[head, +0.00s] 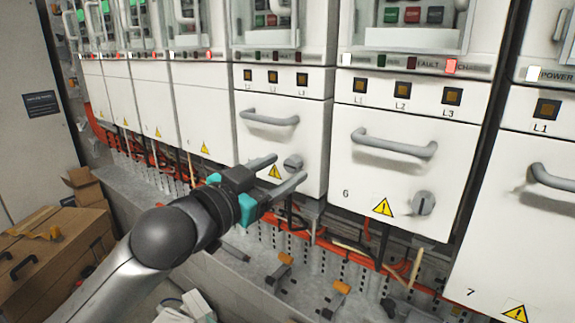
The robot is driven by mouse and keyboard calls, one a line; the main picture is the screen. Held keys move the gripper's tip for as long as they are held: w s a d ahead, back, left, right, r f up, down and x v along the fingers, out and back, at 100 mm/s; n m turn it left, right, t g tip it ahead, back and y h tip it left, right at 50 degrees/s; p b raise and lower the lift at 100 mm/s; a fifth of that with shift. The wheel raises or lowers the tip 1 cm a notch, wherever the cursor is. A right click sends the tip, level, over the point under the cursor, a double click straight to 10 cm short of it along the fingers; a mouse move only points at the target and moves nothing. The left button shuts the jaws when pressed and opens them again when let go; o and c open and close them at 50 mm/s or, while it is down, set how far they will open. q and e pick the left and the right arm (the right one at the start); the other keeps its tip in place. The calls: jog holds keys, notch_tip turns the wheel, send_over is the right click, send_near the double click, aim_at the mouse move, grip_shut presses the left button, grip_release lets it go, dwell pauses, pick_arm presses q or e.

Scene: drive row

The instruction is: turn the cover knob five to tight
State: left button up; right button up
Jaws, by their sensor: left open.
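The cover knob (293,163) is a small grey round knob low on the white cover (262,135) just left of the cover marked 6. No number shows on this cover; the gripper hides part of its lower left. My left gripper (288,168) is open, with its two grey fingers on either side of the knob in the picture. Whether the fingers touch the knob or stop short of it I cannot tell. The knob's grip looks tilted, near level. My right gripper is not in view.
Cover 6 (400,165) has its own grey knob (423,203) and a bar handle (394,144). A bar handle (270,118) sits above the gripper. Orange cables (340,250) run below the covers. Cardboard boxes (60,245) stand at the lower left.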

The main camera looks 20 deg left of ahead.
pick_arm(q)
jog(key=shift+x, duration=1.15)
grip_shut()
